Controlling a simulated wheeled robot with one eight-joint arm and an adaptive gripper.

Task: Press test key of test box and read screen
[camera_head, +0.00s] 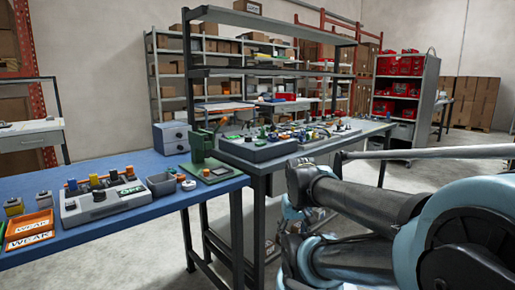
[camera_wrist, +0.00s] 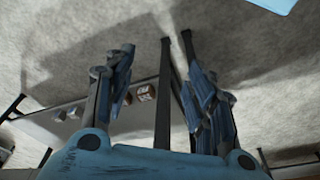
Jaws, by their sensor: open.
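A grey box (camera_head: 105,203) with several coloured parts on top, a dark round knob and a green label stands on the blue-topped table at left. A green press-like device (camera_head: 203,158) with a small screen-like panel on its base stands at that table's right end. I cannot tell which of these is the test box; no test key or screen text is readable. My gripper (camera_wrist: 164,75) is open and empty in the wrist view, its fingers apart above the floor. In the head view my arm fills the lower right, well away from both devices, and its fingers cannot be made out.
A dark workbench (camera_head: 300,150) with many small parts adjoins behind. Shelves and cartons (camera_head: 475,100) line the back. Floor shows between bench and arm.

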